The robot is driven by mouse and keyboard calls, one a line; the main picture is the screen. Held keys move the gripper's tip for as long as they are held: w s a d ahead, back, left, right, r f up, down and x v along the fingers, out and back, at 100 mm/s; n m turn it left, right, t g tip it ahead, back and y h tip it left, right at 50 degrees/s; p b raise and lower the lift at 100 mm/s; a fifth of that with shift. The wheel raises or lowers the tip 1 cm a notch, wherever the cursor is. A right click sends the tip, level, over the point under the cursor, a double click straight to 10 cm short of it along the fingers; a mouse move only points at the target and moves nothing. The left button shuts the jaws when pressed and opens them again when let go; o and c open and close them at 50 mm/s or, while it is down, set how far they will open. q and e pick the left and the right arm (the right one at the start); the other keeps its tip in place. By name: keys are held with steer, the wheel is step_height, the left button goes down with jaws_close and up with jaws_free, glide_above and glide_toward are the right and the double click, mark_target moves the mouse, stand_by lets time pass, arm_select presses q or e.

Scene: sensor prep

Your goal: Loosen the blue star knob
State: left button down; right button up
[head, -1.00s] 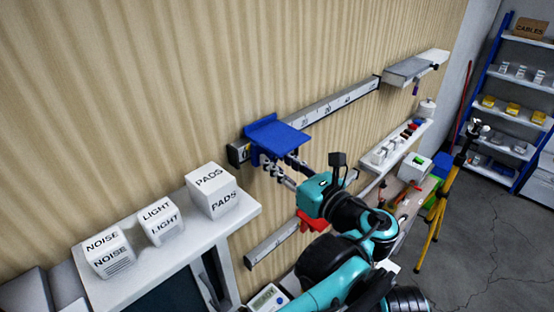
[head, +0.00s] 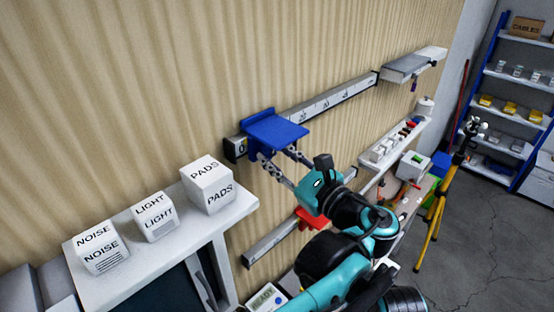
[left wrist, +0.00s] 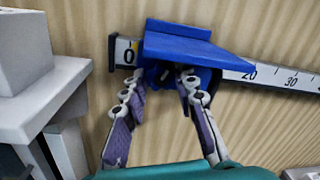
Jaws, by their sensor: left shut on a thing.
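A blue carriage (head: 274,132) with a flat shelf sits on the upper wall rail (head: 335,97), near its zero end. It also shows in the left wrist view (left wrist: 190,47). The blue star knob (left wrist: 165,76) is under the shelf, mostly hidden by shadow and the fingers. My left gripper (head: 277,157) reaches up from below, its fingertips under the shelf. In the left wrist view the two fingers (left wrist: 163,82) stand on either side of the knob, shut on it. My right gripper is not in view.
A white shelf with NOISE, LIGHT and PADS (head: 207,185) boxes juts out at the left. A lower rail with a red carriage (head: 311,219) runs beneath my left arm. A small shelf (head: 395,143) and a yellow tripod (head: 437,215) stand to the right.

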arm_select(q)
steer(key=shift+n+y+b, duration=0.3)
steer(key=shift+n+b, duration=0.3)
steer(key=shift+n, duration=1.7)
steer(key=c, duration=1.4)
jaws_free()
steer(key=shift+o, duration=1.1)
steer(key=shift+w+a+f, duration=0.1)
steer(key=shift+w+a, duration=0.15)
steer(key=shift+s+d, duration=0.2)
steer(key=shift+d, duration=0.05)
steer(key=v, duration=0.7)
steer(key=shift+s+d, duration=0.2)
steer(key=shift+d, duration=0.05)
